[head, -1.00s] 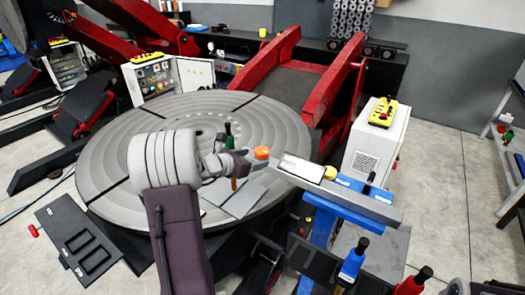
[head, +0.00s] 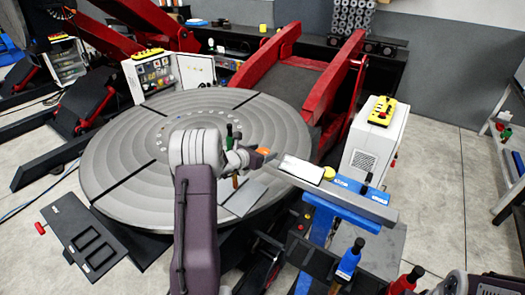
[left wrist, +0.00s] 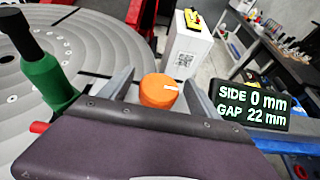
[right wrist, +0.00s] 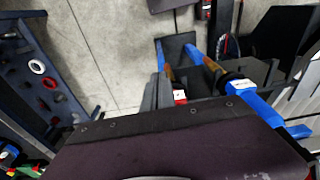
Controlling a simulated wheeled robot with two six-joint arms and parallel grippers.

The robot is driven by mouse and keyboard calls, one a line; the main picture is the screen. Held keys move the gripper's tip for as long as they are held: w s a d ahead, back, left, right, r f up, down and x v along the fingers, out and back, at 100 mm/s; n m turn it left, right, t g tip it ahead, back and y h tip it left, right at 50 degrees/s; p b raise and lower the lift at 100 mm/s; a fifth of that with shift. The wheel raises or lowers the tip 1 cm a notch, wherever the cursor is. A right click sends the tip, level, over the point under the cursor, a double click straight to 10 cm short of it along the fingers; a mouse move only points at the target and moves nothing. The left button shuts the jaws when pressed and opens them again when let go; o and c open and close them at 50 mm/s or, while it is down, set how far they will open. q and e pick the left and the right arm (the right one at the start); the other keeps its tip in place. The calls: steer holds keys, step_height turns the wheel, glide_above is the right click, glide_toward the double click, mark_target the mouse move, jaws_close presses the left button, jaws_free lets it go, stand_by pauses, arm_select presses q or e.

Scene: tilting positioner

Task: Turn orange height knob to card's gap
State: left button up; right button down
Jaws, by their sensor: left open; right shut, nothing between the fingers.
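The orange height knob (left wrist: 158,92) is a short cylinder with a white mark on top. In the head view the knob (head: 264,151) is partly hidden by my left gripper (head: 257,157). In the left wrist view my left gripper (left wrist: 157,90) is open, one finger on each side of the knob; contact cannot be told. A black readout (left wrist: 253,106) shows SIDE 0 mm and GAP 22 mm. I cannot make out a card with a gap value. My right gripper (right wrist: 160,92) is shut and empty, away from the knob, above blue and black holders.
A green-bodied tool with a black handle (left wrist: 48,75) stands close left of my left gripper. The round grey table (head: 110,160) lies behind. A white cabinet (head: 372,150) stands further back. Blue-handled and red-handled tools stand at front right.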

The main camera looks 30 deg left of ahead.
arm_select(q)
steer(key=c, duration=1.4)
steer(key=shift+o, duration=0.2)
steer(key=shift+m+g+h+p, duration=0.3)
steer(key=shift+m+h+p, duration=0.4)
steer(key=shift+m+h, duration=0.25)
steer(key=m+g+h, duration=0.1)
steer(key=m+h, duration=0.1)
steer(key=shift+h+p, duration=0.3)
steer(key=shift+h, duration=0.05)
steer(key=shift+f+m+g+h, duration=0.15)
steer(key=shift+m+g+h, duration=0.45)
steer(key=shift+m+h, duration=0.55)
steer(key=shift+m+g+h+b, duration=0.35)
steer(key=shift+m+g+b, duration=0.05)
steer(key=shift+m+b, duration=0.15)
steer(key=shift+m+g, duration=0.25)
steer(key=shift+g, duration=0.05)
